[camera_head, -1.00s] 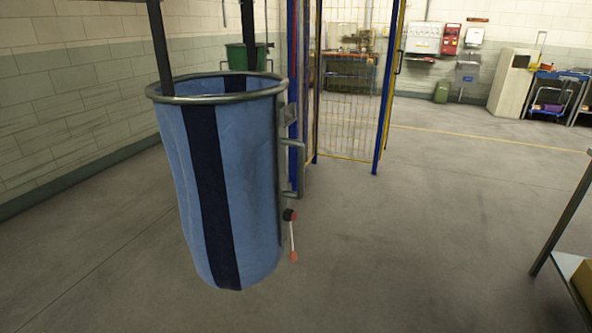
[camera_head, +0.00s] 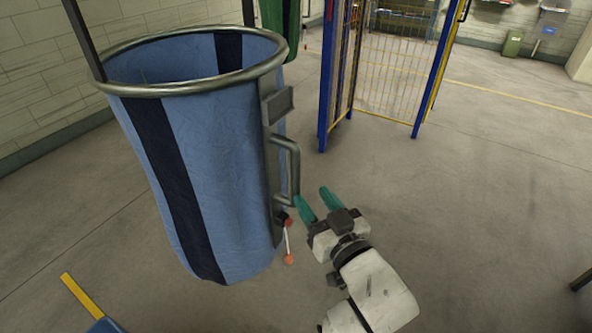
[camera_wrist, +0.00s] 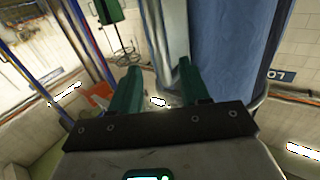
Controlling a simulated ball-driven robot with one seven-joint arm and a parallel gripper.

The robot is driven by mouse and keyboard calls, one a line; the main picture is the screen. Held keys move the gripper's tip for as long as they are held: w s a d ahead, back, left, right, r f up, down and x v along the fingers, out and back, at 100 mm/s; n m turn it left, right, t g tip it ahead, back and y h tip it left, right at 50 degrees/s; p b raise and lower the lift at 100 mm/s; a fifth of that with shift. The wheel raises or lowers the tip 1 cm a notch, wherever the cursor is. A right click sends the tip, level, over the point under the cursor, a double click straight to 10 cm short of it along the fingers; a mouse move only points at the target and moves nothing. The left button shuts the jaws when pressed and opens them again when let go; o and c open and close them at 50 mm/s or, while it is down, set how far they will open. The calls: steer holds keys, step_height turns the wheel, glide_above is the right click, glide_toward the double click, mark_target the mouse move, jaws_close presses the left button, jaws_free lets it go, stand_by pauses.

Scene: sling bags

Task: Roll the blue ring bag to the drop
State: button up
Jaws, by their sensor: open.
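The blue ring bag (camera_head: 215,160) hangs at left-centre in the head view, light blue with dark stripes under a grey metal ring (camera_head: 185,86). A grey handle (camera_head: 289,165) stands out on its right side, with a red-tipped lever (camera_head: 287,243) below it. My gripper (camera_head: 315,200) is open and empty, its green fingertips just right of the handle and apart from it, as far as I can tell. In the wrist view my gripper (camera_wrist: 157,82) has its green fingers spread, with the blue bag (camera_wrist: 232,50) beyond them to the right. The drop cannot be made out.
A yellow mesh fence with blue posts (camera_head: 395,70) stands behind, right of the bag. A green bag (camera_head: 281,25) hangs behind the ring. A yellow bar (camera_head: 82,296) shows at the lower left. The floor on the right is mostly clear.

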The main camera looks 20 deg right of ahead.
mark_target(298, 177)
steer(key=w+p, duration=0.2)
steer(key=w, duration=0.7)
steer(key=shift+a, duration=0.15)
jaws_close()
stand_by(0.3)
